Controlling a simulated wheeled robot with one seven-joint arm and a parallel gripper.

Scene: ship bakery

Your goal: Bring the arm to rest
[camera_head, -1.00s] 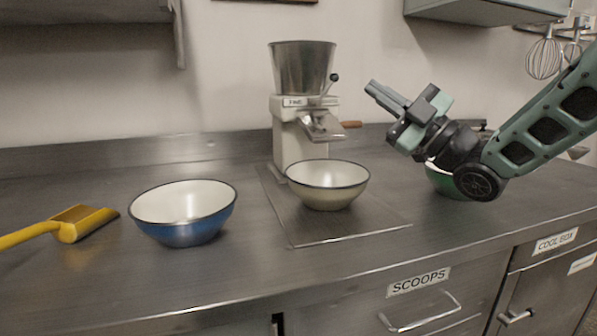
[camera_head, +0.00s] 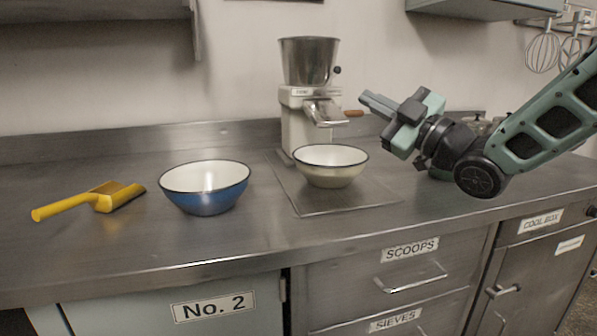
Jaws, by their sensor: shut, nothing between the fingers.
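My gripper (camera_head: 376,104) is at the right of the head view, in the air above the counter. Its fingers point left and are shut with nothing between them. My arm comes in from the right edge, bent at a dark joint above the counter. The gripper is right of the mill and touches nothing that I can see. A green bowl, seen earlier behind my arm, is now hidden.
The steel counter (camera_head: 110,245) holds a yellow scoop (camera_head: 108,198), a blue bowl (camera_head: 205,189), a cream bowl (camera_head: 331,166) on a flat plate (camera_head: 370,203), and a mill (camera_head: 305,105). A wall cabinet (camera_head: 485,8) and hanging whisks (camera_head: 543,52) are at upper right.

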